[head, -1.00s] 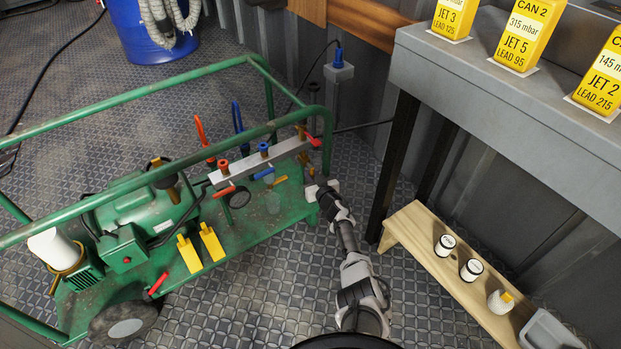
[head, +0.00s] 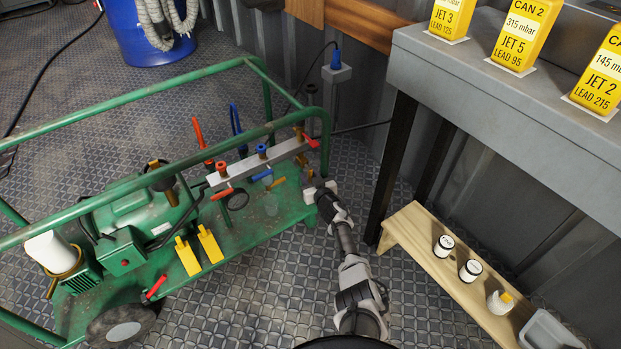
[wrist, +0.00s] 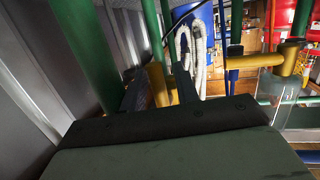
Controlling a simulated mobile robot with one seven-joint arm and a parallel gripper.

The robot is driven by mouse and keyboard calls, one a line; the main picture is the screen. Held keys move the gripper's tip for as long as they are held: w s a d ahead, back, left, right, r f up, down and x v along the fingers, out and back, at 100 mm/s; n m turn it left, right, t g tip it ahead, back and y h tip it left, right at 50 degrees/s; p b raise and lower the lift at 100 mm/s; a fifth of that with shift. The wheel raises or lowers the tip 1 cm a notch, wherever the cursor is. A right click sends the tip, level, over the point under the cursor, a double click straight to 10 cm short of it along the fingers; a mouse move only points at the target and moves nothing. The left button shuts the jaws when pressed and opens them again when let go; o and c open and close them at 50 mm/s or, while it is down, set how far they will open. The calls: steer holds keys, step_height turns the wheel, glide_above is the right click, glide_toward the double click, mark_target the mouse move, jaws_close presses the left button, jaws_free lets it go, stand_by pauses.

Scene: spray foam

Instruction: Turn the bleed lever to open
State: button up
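My gripper (head: 309,181) is low at the right end of the green cart's valve manifold (head: 262,163), close to a small brass-yellow part (head: 309,172) below that end. In the wrist view, my two dark fingers (wrist: 160,88) stand apart. A yellow upright piece (wrist: 157,82) shows in the gap between them; I cannot tell whether they touch it. No label marks the bleed lever. A short yellow lever (head: 276,183) sits left of my gripper, below the manifold. A red lever (head: 312,141) is at the manifold's end. A blue lever (wrist: 234,68) on brass pipework shows in the wrist view.
Green frame rails (head: 326,150) stand close around my gripper. A grey table (head: 500,100) with yellow cards and a low wooden bench (head: 460,285) with small containers stand to the right. A corrugated wall (wrist: 45,70) is close on the left in the wrist view.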

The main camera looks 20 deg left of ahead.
steer(key=shift+w+d+r, duration=0.1)
steer(key=shift+d+r, duration=0.05)
steer(key=shift+m+p, duration=0.4)
steer(key=shift+m, duration=0.1)
steer(key=s+d+r+m+g+p, duration=0.1)
steer(key=s+d+r+m+p, duration=0.1)
steer(key=s+d+m+p, duration=0.1)
steer(key=s+d+r+m+g+y+p, duration=0.1)
steer(key=s+d+r+m+p, duration=0.1)
steer(key=s+d+p, duration=0.3)
steer(key=shift+s+d+r+m+g+p, duration=0.35)
steer(key=shift+s+m+p, duration=0.75)
steer(key=shift+p, duration=0.85)
steer(key=shift+s, duration=0.1)
steer(key=shift+c, duration=0.2)
